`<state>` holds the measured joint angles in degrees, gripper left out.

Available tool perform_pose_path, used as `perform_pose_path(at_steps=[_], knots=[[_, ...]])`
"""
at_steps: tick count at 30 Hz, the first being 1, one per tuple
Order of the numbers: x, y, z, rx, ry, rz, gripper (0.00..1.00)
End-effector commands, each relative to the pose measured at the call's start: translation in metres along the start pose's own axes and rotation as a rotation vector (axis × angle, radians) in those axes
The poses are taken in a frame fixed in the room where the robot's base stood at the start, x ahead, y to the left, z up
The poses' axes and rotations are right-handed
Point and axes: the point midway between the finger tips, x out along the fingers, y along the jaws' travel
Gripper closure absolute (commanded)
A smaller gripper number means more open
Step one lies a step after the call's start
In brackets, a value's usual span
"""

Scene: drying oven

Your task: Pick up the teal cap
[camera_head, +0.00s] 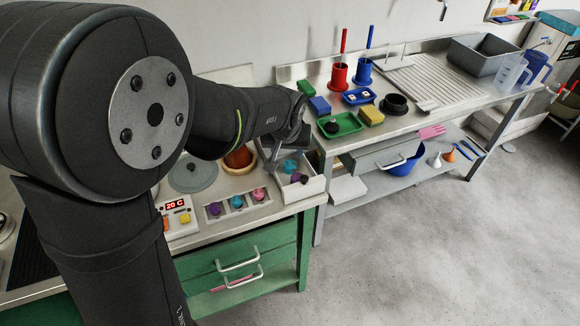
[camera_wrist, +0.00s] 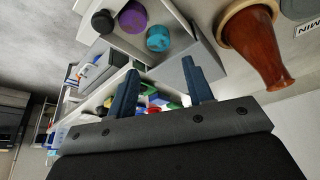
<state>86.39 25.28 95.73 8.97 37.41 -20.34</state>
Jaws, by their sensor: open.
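A teal cap (camera_wrist: 158,39) lies in a white open box (camera_head: 312,187), beside a purple cap (camera_wrist: 133,17) and a black cap (camera_wrist: 102,21). In the head view this teal cap (camera_head: 290,166) shows just below my gripper (camera_head: 282,150). Another teal cap (camera_head: 237,202) sits in a small tray (camera_head: 230,218) between a purple cap (camera_head: 215,209) and a pink one (camera_head: 259,194). In the wrist view my gripper (camera_wrist: 160,66) is open with nothing between its fingers. The teal cap in the box appears beyond the fingertips, roughly between them.
A reddish-brown vessel (camera_wrist: 255,45) stands close by the box. A grey round lid (camera_head: 193,174) and a device reading 20 C (camera_head: 178,218) share the bench. On the neighbouring bench are a green tray (camera_head: 340,126) and a black ring-shaped item (camera_head: 396,104).

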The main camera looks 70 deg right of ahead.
Motion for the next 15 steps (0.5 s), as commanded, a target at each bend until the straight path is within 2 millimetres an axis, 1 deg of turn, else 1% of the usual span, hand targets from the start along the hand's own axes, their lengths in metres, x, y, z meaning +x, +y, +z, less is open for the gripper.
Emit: perform_pose_path(at_steps=[1, 6, 9, 15], knots=[[0.011, 0.000, 0.001, 0.000, -0.004, -0.001, 0.53], [0.038, -0.001, 0.000, -0.001, -0.003, -0.001, 0.53], [0.046, -0.001, 0.000, -0.001, -0.003, -0.001, 0.53], [0.057, 0.000, -0.001, -0.001, -0.002, -0.001, 0.53]])
